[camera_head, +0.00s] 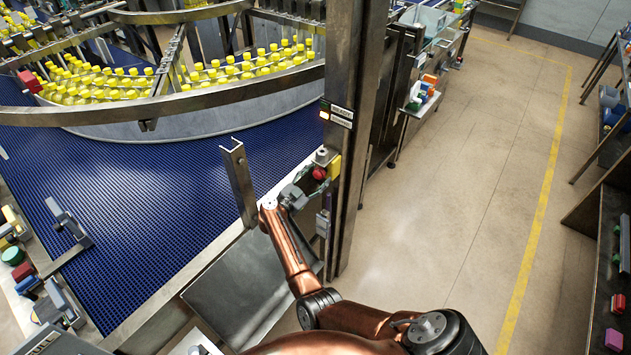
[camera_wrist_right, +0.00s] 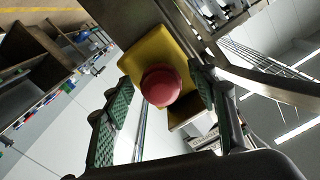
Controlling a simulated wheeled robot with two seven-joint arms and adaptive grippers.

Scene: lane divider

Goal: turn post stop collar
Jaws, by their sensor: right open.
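A red round stop button (camera_head: 319,173) sits on a yellow box (camera_head: 334,166) on the side of the tall steel post (camera_head: 357,110). In the right wrist view the red button (camera_wrist_right: 160,86) is in front of the yellow plate (camera_wrist_right: 143,59), between the two green-padded fingers. My right gripper (camera_head: 308,184) is open, close to the button, with one finger on each side. A gap shows between each finger and the button, so I see no grip on it. A separate collar cannot be told apart from the red head. My left gripper is not in view.
A label box (camera_head: 338,115) with an orange light is on the post above the button. A small steel upright (camera_head: 239,182) stands left of my right gripper. A blue conveyor (camera_head: 140,185) and yellow bottles (camera_head: 105,85) lie beyond. The floor (camera_head: 465,170) to the right is clear.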

